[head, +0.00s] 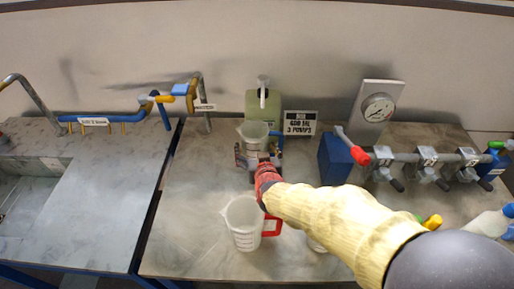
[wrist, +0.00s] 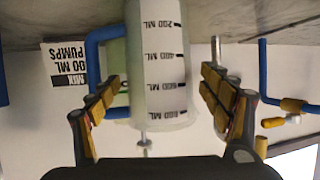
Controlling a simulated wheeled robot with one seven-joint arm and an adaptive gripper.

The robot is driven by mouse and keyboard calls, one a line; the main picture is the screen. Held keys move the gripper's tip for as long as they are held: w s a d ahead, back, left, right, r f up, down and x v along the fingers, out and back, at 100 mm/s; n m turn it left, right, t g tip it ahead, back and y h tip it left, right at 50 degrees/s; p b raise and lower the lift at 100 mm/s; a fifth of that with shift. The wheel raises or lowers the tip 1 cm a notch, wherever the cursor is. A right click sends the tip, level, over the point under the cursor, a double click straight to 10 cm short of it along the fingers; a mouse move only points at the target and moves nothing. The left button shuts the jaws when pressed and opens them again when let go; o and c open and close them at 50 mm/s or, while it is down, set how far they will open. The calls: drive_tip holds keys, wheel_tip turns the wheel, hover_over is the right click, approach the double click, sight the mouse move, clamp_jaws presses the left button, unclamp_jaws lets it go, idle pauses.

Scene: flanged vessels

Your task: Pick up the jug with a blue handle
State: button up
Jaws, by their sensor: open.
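The jug with a blue handle (head: 254,131) is a clear measuring jug standing in front of the green dispenser at the back of the middle table. Its blue handle (head: 277,142) is on its right in the head view. The wrist view is upside down; there the jug (wrist: 160,65) shows black volume marks, with the handle (wrist: 92,50) on the left. My gripper (head: 259,160) is open at the jug's near side. In the wrist view the gripper (wrist: 163,88) has one finger on each side of the jug, the left one close to the handle. Finger contact is unclear.
A second jug with a red handle (head: 243,225) stands nearer on the table, left of my arm. The green dispenser (head: 262,103) is behind the blue-handled jug. A sign (head: 300,123), a blue box (head: 336,160) and a valve pipe (head: 420,158) are to the right.

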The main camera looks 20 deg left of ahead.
drive_tip(key=b+x, duration=0.1)
drive_tip(key=x, duration=0.2)
drive_tip(key=shift+w+a+f, duration=0.1)
drive_tip(key=shift+w+f, duration=0.15)
drive_tip(key=shift+w, duration=0.1)
drive_tip(key=shift+w+a, duration=0.1)
drive_tip(key=shift+w, duration=0.05)
drive_tip(key=shift+c, duration=0.8)
drive_tip(key=c, duration=0.9)
drive_tip(key=shift+r, duration=0.15)
drive_tip(key=shift+c, duration=0.7)
drive_tip(key=shift+r, duration=0.1)
